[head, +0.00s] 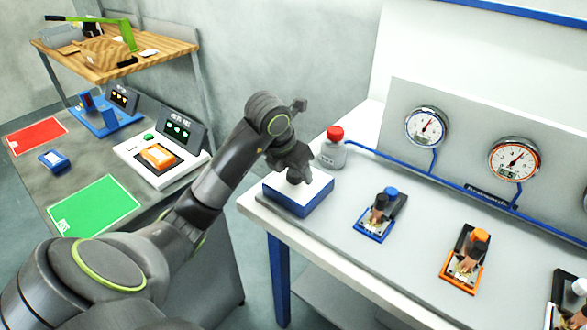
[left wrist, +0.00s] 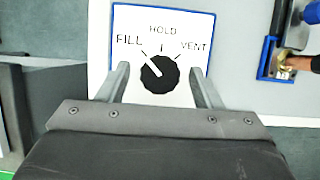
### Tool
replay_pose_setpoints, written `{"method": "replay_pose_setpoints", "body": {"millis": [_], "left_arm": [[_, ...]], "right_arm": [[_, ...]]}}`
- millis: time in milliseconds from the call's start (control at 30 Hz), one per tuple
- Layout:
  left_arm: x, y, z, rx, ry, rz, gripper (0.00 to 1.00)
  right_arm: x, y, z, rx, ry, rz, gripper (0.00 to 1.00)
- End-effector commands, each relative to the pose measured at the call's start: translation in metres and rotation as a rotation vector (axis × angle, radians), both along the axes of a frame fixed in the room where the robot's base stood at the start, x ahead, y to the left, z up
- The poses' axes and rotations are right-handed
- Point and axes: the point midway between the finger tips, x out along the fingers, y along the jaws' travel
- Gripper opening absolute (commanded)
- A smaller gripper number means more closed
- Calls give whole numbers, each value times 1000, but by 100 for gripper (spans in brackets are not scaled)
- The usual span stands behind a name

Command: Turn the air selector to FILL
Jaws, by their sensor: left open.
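The air selector is a black ridged knob (left wrist: 159,74) on a white plate (left wrist: 185,22) marked FILL, HOLD and VENT, seen in the left wrist view. The knob's pale pointer line slants up-left toward the FILL mark. My left gripper (left wrist: 160,72) is open, with one finger on each side of the knob and visible gaps between. In the head view, my left gripper (head: 297,176) is over the blue-sided white selector box (head: 306,204) at the bench's near left corner, and it hides the knob there. My right gripper is not in view.
A red-capped bottle (head: 333,150) stands just behind the box. A blue clamp unit (head: 381,214) and an orange one (head: 466,260) sit to the right. A grey table with coloured mats (head: 95,207) stands at left.

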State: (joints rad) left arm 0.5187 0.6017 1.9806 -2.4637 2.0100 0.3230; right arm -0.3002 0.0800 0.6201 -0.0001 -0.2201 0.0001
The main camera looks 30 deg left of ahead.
Motion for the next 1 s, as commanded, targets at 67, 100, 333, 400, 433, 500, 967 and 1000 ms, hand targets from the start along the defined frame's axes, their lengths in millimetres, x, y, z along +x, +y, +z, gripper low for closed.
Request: {"method": "replay_pose_setpoints", "body": {"millis": [67,100,333,400,433,500,967,1000], "left_arm": [[0,0,0,0,0,0,59],[0,0,0,0,0,-1,59],[-4,0,13,0,0,-1,59],[-6,1,21,2,-1,-1,59],[-8,1,24,2,0,-1,59],[-11,1,33,1,0,-1,59],[-34,3,88,2,0,-1,59],[-36,3,93,3,0,-1,59]], "right_arm": [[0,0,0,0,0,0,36],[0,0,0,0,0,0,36],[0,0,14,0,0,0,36],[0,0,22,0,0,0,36],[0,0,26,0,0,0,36],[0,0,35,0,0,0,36],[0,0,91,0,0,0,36],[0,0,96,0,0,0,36]]}}
